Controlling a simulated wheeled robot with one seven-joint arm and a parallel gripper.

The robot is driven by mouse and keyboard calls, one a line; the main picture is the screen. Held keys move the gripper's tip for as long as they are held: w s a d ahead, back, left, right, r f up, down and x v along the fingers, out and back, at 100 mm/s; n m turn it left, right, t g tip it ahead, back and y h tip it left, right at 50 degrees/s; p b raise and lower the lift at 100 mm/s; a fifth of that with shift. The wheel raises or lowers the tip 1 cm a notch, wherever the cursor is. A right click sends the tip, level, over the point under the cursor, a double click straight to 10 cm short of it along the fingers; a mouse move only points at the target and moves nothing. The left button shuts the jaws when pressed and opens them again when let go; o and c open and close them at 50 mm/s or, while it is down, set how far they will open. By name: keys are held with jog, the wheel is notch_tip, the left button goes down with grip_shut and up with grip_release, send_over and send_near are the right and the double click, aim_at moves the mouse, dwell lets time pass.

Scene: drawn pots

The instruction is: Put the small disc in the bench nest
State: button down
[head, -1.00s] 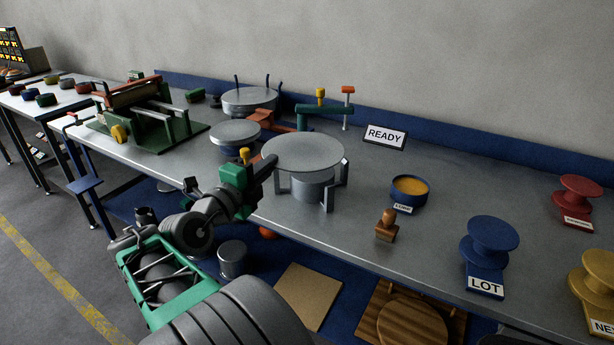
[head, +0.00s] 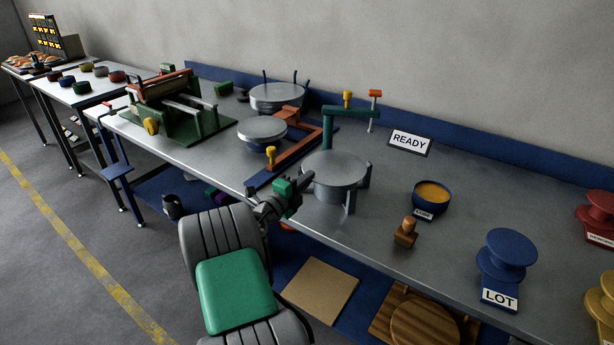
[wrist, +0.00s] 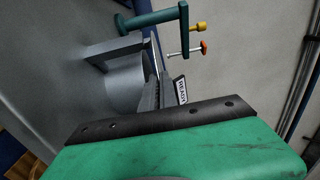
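A grey disc (head: 334,166) lies level on a grey cylinder among upright grey legs near the bench's front edge; the legs reach about its rim. A cylinder and bracket also show in the wrist view (wrist: 125,85). A smaller-looking grey disc (head: 262,128) sits on a blue round base behind it to the left. Another grey disc (head: 277,93) lies among blue posts at the back. I cannot tell which is the small disc. My gripper (head: 299,184) is at the left front rim of the legged stand; its fingertips are too hidden to tell open or shut.
A green clamp post (head: 343,125) stands close behind the stand. A READY sign (head: 410,142), a yellow-filled bowl (head: 432,196), a wooden stamp (head: 405,232) and a blue LOT spool (head: 505,255) stand to the right. A green press (head: 180,105) is left.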

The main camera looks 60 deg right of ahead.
jog(key=shift+f+b, duration=0.3)
jog(key=shift+b, duration=0.25)
jog(key=shift+f+b, duration=0.4)
jog(key=shift+b, duration=0.45)
jog(key=c, duration=1.6)
grip_release()
jog(key=shift+c, duration=0.2)
